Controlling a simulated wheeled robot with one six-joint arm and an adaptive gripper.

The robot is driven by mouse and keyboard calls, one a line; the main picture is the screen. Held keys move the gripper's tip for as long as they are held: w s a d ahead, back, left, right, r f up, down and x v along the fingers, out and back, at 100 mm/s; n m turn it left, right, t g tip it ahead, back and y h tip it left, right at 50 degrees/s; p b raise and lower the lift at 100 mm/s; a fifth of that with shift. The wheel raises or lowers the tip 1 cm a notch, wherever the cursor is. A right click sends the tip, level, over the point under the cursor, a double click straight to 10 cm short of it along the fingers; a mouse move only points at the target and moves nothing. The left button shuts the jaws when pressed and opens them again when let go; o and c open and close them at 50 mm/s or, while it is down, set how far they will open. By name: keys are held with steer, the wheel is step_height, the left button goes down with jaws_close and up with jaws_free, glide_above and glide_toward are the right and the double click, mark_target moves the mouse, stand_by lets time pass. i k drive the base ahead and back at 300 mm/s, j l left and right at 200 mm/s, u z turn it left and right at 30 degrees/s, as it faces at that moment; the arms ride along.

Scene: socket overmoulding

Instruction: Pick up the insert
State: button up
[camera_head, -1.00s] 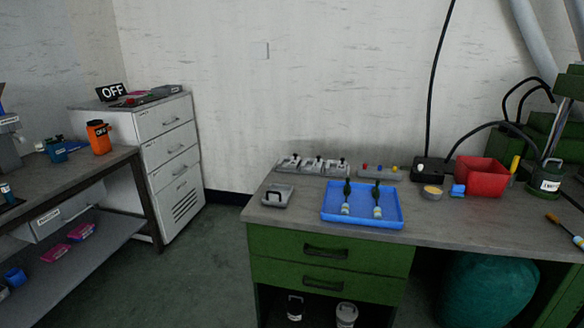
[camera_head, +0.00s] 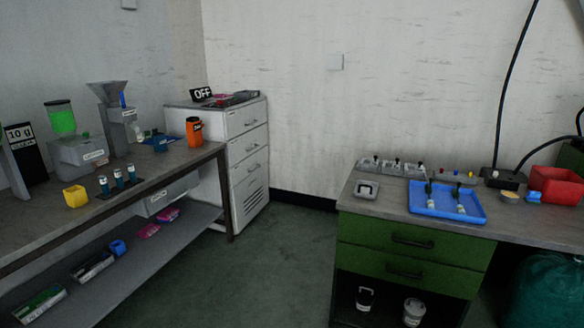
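No part is clearly marked as the insert, and I cannot tell which one it is. A blue tray (camera_head: 447,214) on the green-drawer bench holds two upright parts with dark tops and pale lower ends, the left one (camera_head: 428,193) and the right one (camera_head: 459,200). Several small fixtures with dark knobs (camera_head: 396,167) stand in a row behind the tray. A grey block with a pale top (camera_head: 367,190) lies left of the tray. My gripper is not in view.
A left bench (camera_head: 150,186) carries a yellow cup (camera_head: 76,196), teal vials (camera_head: 118,178), a grey hopper machine (camera_head: 118,118) and an orange jar (camera_head: 194,131). A red bin (camera_head: 556,186) stands right of the tray. Open floor (camera_head: 285,255) lies between the benches.

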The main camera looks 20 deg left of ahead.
mark_target(389, 167)
steer(key=i+l+u, duration=0.15)
steer(key=l+u, duration=0.15)
steer(key=l, duration=0.2)
steer(key=i+l+u, duration=0.1)
steer(key=l+u, duration=0.2)
steer(key=l, duration=0.25)
steer(key=i+l+u, duration=0.1)
steer(key=l+u, duration=0.2)
steer(key=l, duration=1)
steer(key=i+j, duration=0.15)
steer(key=j, duration=0.15)
steer(key=i+j+z, duration=0.15)
steer(key=j, duration=0.2)
steer(key=i+j, duration=0.2)
steer(key=i+j+z, duration=0.15)
steer(key=j, duration=0.3)
steer(key=i+j+z, duration=0.1)
steer(key=i+j, duration=0.35)
steer(key=i+j+z, duration=0.1)
steer(key=i+j, duration=0.35)
steer(key=j, duration=0.25)
